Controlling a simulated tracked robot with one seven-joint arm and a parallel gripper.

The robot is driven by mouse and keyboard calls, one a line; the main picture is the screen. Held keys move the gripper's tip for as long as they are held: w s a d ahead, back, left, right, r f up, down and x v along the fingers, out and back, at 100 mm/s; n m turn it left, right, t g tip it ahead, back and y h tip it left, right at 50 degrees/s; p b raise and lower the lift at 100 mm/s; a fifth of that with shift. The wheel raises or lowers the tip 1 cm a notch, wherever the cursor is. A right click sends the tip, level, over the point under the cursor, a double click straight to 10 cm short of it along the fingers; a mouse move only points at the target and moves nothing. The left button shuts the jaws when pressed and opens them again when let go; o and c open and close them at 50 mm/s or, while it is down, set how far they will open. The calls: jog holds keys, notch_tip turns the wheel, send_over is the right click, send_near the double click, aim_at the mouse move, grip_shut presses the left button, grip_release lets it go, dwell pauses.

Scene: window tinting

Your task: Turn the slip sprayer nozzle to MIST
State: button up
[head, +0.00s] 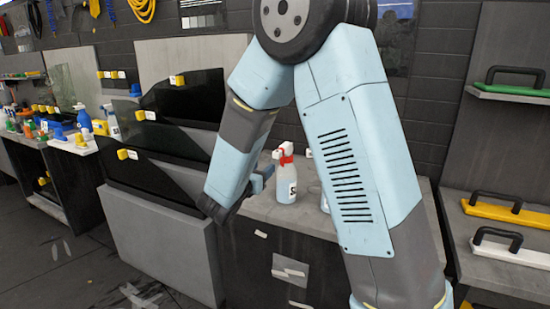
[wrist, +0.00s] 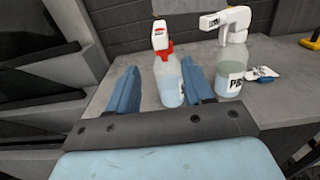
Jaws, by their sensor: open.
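The slip sprayer, a clear bottle with pale blue liquid and a red and white head, stands upright on the grey bench; its bottle (head: 287,184) shows beside my arm in the head view. In the wrist view the bottle (wrist: 168,82) stands beyond and between my fingers, and its white nozzle head (wrist: 160,36) with a red collar rises above them. My gripper (wrist: 158,92) is open and empty, with its two blue fingers apart. I cannot read the nozzle's setting. In the head view my gripper (head: 262,180) is partly hidden by my arm, just left of the bottle.
A second white-headed spray bottle labelled PB (wrist: 230,80) stands close to the right. A small blue and white item (wrist: 262,73) lies beside it. Dark tinted panels (head: 180,115) stand left of the bench. Bare bench top (wrist: 110,85) lies left of the sprayer.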

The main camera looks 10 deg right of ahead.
aim_at(275, 156)
jog(key=x, duration=1)
jog(key=shift+w+d, duration=0.15)
jog(key=shift+w, duration=0.05)
jog(key=shift+c, duration=0.3)
grip_shut()
